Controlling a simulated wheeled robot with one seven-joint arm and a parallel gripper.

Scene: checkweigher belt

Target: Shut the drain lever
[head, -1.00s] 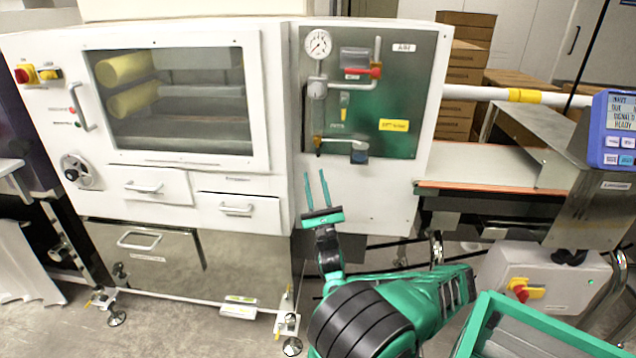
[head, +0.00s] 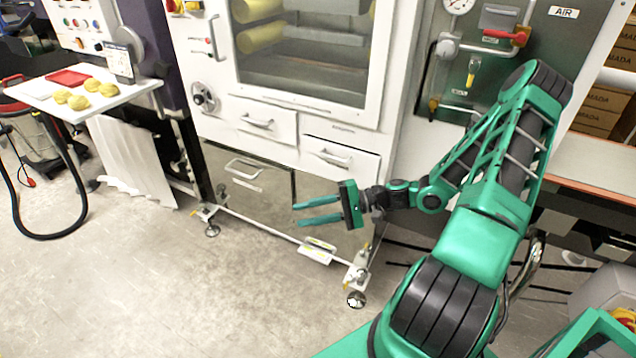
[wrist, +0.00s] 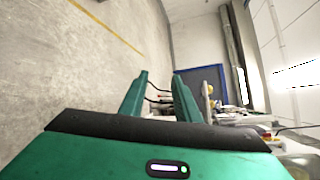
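My gripper (head: 297,213) is open and empty, with its fingers pointing left, in front of the machine's low steel front (head: 265,187). The wrist view shows its fingers (wrist: 160,76) apart with nothing between them. On the air panel are a red lever (head: 505,34) lying level along the pipe and a small yellow handle (head: 471,72) hanging down. A small dark fitting (head: 221,190) sits at the lower left of the steel front, left of the gripper. I cannot tell which of these is the drain lever; no readable drain label shows.
Two white drawers (head: 268,124) with handles are above the gripper. A white rail with feet (head: 356,299) runs along the machine's base. A white table (head: 75,107) with yellow rounds stands at the left. The floor (head: 180,290) in front is clear.

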